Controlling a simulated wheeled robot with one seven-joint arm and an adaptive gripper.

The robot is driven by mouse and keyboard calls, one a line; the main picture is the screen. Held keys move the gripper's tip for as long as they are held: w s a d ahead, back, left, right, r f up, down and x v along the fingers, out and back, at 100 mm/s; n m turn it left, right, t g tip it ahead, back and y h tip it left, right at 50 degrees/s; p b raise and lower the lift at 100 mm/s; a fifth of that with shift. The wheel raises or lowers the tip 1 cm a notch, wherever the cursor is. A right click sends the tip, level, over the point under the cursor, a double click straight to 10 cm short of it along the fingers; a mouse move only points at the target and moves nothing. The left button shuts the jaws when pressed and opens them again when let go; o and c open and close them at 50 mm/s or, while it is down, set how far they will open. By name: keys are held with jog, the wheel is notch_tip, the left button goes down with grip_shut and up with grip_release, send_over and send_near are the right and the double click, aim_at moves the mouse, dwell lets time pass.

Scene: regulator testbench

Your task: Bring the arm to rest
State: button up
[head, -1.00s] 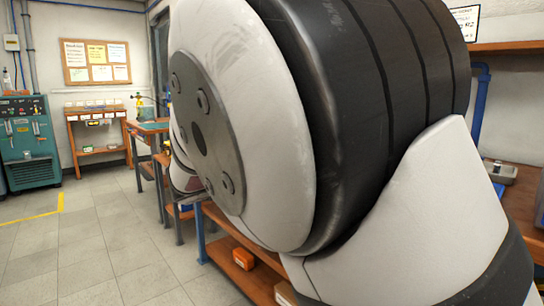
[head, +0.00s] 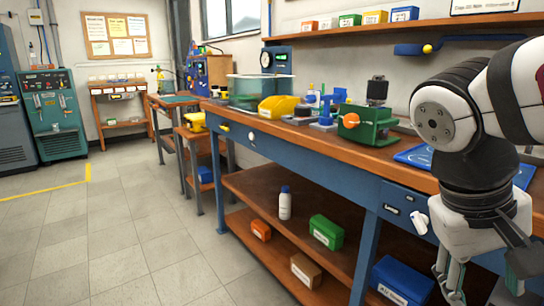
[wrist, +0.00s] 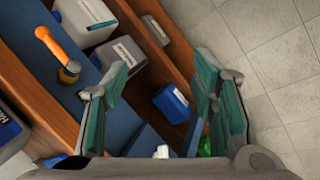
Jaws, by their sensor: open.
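My arm is folded at the right side of the head view, with its white and black links bent downward. My gripper (head: 482,284) hangs at the lower right, in front of the blue bench front, and its tips are partly cut off by the frame edge. In the wrist view my gripper (wrist: 162,75) has its two teal-padded fingers spread wide with nothing held between them. Below and beyond the fingers a blue box (wrist: 171,103) shows on a shelf, apart from them.
The workbench (head: 300,143) runs along the right, bearing a green device (head: 368,124), a yellow bin (head: 278,107) and a clear tank (head: 250,92). Its lower shelves hold a white bottle (head: 285,203), a green box (head: 326,231) and a blue box (head: 402,280). The tiled floor at left is clear.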

jog(key=s+a+f+y, duration=0.45)
jog(key=s+a, duration=0.25)
jog(key=s, duration=0.6)
notch_tip(320, 180, up, 36)
jog(key=n+t+p, duration=0.1)
jog(key=t+p, duration=0.3)
jog(key=p, duration=3)
jog(key=shift+w, duration=0.2)
jog(key=shift+f, duration=0.1)
